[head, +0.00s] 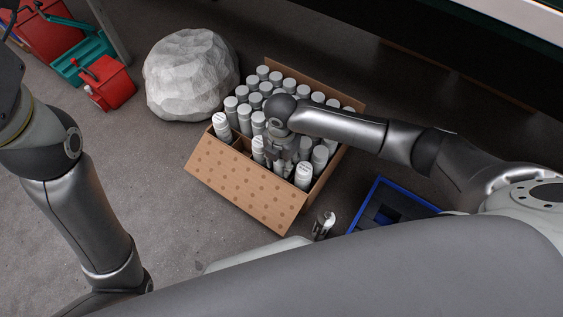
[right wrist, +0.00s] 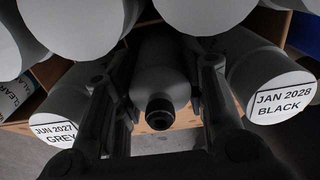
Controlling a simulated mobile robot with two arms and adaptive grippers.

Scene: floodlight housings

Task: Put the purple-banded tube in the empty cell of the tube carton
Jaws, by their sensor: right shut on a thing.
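The tube carton (head: 240,192) is an open cardboard box on the floor, filled with several white tubes standing in cells. A gap that looks like an empty cell (head: 241,144) shows near its front left side. My right gripper (head: 283,158) is down among the tubes in the front part of the carton. In the right wrist view its fingers are shut on a tube (right wrist: 160,75) with a dark nozzle pointing at the camera. No purple band is visible on it. My left arm is at the left; its gripper is out of sight.
Neighbouring tubes are close on both sides, one labelled grey (right wrist: 55,130), one black (right wrist: 282,95). A pale boulder (head: 190,75) stands left of the carton. A blue-rimmed bin (head: 378,183) and a small metallic object (head: 323,222) are at the right. Red containers (head: 108,85) stand far left.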

